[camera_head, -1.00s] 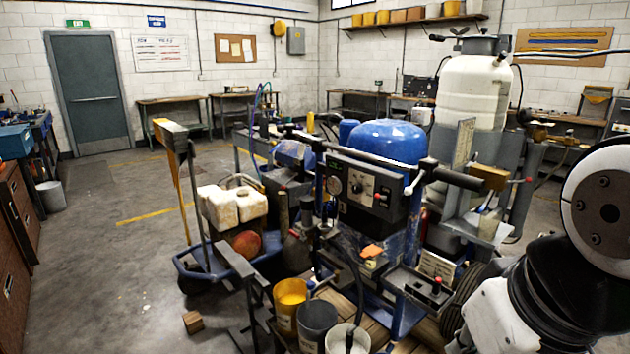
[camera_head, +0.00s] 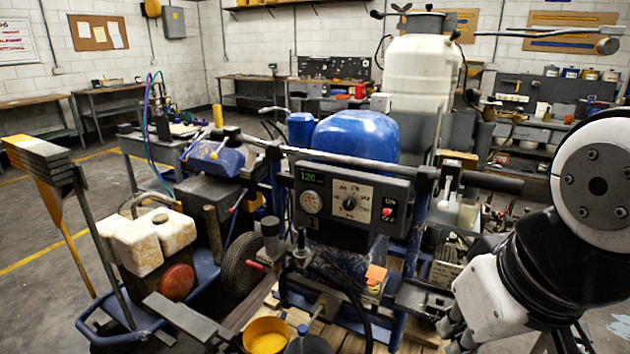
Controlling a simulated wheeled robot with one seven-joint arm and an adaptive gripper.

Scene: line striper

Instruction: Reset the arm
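My arm fills the right edge of the view, with a white bolted joint cap, a black joint below it and a white link running down to the lower edge. No fingers of my gripper can be made out. The line striper (camera_head: 350,190) stands in the middle, with a blue domed cover, a handlebar and a grey control panel (camera_head: 352,198) with a dial, a gauge and a lit display. My arm is to the right of the panel, and nothing is seen held.
A white tank (camera_head: 418,75) stands behind the striper. A blue cart with white jugs (camera_head: 150,240) is at left. A yellow bucket (camera_head: 265,340) is at the lower edge. Workbenches line the walls. Open floor (camera_head: 40,290) shows at far left.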

